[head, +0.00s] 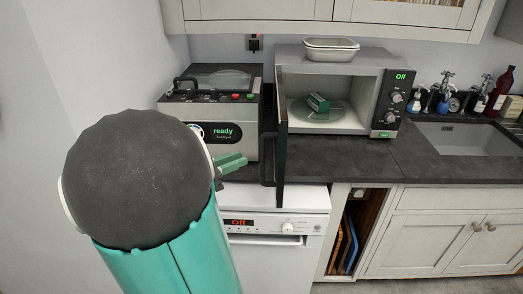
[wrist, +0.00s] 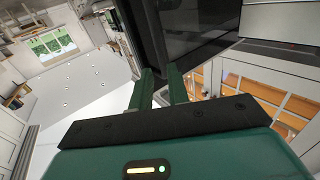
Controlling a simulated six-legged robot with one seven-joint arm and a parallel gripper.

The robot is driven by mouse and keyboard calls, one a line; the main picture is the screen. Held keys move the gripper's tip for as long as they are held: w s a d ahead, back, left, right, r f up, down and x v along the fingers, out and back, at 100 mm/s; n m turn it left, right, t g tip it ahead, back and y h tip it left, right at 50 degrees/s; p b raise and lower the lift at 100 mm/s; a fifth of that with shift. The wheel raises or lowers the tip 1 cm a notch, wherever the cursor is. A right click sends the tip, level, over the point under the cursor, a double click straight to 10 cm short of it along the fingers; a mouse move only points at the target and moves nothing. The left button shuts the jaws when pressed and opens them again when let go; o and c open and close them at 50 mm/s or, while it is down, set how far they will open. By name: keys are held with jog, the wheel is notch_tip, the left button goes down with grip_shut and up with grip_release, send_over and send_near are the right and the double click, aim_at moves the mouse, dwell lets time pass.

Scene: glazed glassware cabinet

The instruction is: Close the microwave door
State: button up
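The microwave (head: 357,82) stands on the dark counter with its door (head: 282,145) swung wide open. The door shows nearly edge-on in the head view, with a dark handle (head: 267,160) on its left side. My gripper (head: 238,161) is left of the door and handle. In the wrist view my two green fingers (wrist: 161,80) are apart with a gap between them. The dark door (wrist: 195,30) lies just beyond the fingertips; I cannot tell whether they touch it.
A white dishwasher (head: 278,240) is below. Bottles (head: 502,88) and a sink (head: 467,139) are at right.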

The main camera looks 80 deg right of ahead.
jog(key=x, duration=0.8)
jog(key=shift+s+d, duration=0.15)
jog(key=shift+s, duration=0.1)
jog(key=shift+c, duration=0.3)
grip_shut()
